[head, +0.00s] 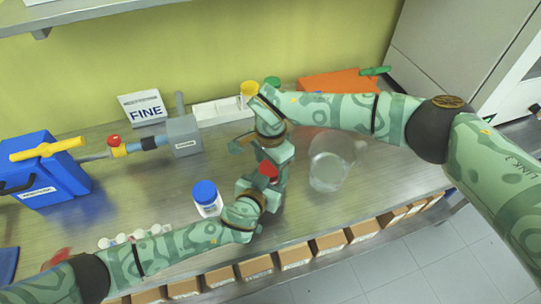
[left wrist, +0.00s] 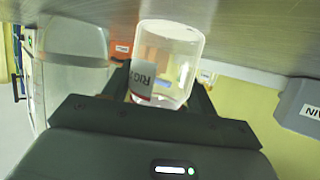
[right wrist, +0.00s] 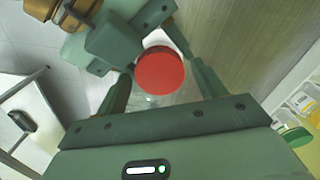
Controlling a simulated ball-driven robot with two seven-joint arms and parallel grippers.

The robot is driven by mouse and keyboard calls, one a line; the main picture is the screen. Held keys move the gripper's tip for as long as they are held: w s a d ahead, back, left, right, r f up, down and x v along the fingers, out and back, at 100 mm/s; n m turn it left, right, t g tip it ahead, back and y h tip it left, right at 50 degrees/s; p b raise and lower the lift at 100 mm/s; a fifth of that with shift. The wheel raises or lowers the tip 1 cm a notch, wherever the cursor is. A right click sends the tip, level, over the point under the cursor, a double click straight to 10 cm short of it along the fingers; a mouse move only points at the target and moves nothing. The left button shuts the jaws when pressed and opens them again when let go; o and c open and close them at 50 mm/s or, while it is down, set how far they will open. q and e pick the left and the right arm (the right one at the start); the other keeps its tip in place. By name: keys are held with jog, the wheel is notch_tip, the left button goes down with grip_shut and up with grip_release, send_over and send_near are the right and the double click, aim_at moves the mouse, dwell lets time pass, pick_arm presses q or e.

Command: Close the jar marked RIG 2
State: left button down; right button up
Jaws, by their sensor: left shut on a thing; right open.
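The clear jar (left wrist: 168,62) carries a label with upside-down text reading "RIG" in the left wrist view; the rest is turned out of sight. My left gripper (head: 264,183) is shut on this jar. A red lid (right wrist: 160,72) lies between the fingers of my right gripper (right wrist: 160,90) in the right wrist view. The red lid also shows in the head view (head: 268,170), at the left gripper. My right gripper is open, with a gap beside the lid. The jar's rim is hidden, so I cannot tell how the lid sits on it.
A blue-capped jar (head: 206,196) stands left of my grippers. A clear glass vessel (head: 328,168) stands to the right. Behind are a grey block (head: 184,135), a FINE sign (head: 143,108) and an orange box (head: 340,83). Cardboard boxes (head: 296,256) line the front edge.

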jog(key=shift+f, duration=0.1)
jog(key=c, duration=1)
jog(key=m, duration=0.3)
jog(key=o, duration=1.1)
jog(key=shift+r, duration=2.3)
jog(key=o, duration=0.5)
jog(key=shift+o, duration=0.2)
